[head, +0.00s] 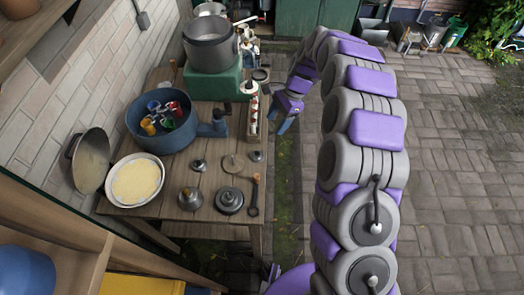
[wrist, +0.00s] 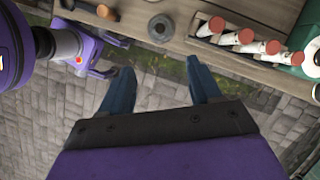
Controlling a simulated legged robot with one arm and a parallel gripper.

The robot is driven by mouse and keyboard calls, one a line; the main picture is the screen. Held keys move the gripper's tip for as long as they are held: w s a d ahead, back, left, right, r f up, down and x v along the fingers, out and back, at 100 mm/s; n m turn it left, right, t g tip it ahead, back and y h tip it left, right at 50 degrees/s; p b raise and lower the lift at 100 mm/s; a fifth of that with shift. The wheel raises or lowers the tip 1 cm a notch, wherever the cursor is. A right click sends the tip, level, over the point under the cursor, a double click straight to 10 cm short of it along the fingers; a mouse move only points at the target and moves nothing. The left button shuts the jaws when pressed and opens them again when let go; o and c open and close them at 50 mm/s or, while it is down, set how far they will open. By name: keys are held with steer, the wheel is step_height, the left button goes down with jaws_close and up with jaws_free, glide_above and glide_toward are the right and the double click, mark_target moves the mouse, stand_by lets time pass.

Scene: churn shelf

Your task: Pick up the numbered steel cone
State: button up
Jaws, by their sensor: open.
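Several small grey metal pieces stand on the wooden table in the head view: a cone-like one (head: 190,198) near the front, a smaller one (head: 198,166) behind it, and another small one (head: 256,156) near the right edge. No number is readable on any, so I cannot tell which is the numbered steel cone. A round grey piece with a dark centre (wrist: 160,27) lies near the table edge in the wrist view. My gripper (head: 284,124) hangs just right of the table. In the wrist view my gripper (wrist: 160,70) is open and empty, with paving between its blue fingers.
The wooden table (head: 170,222) also holds a blue tub (head: 162,128) of coloured cups, a white-rimmed bowl (head: 136,181), a flat dark weight (head: 229,200) and a big pot (head: 210,46). A rack of red-topped tubes (wrist: 245,42) lines the table edge. Paving right of the table is open.

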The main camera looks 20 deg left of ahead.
steer(key=b, duration=0.2)
glide_toward(259, 155)
steer(key=shift+s+a+f, duration=0.5)
steer(key=shift+s+f, duration=0.1)
steer(key=shift+f, duration=0.05)
steer(key=shift+a+b+x, duration=0.15)
steer(key=shift+b+x, duration=0.2)
steer(key=shift+x, duration=1)
steer(key=shift+a+b+x, duration=0.1)
steer(key=shift+b+x, duration=0.25)
steer(key=shift+x, duration=1.05)
steer(key=shift+r, duration=0.15)
steer(key=shift+c, duration=0.3)
steer(key=c, duration=0.6)
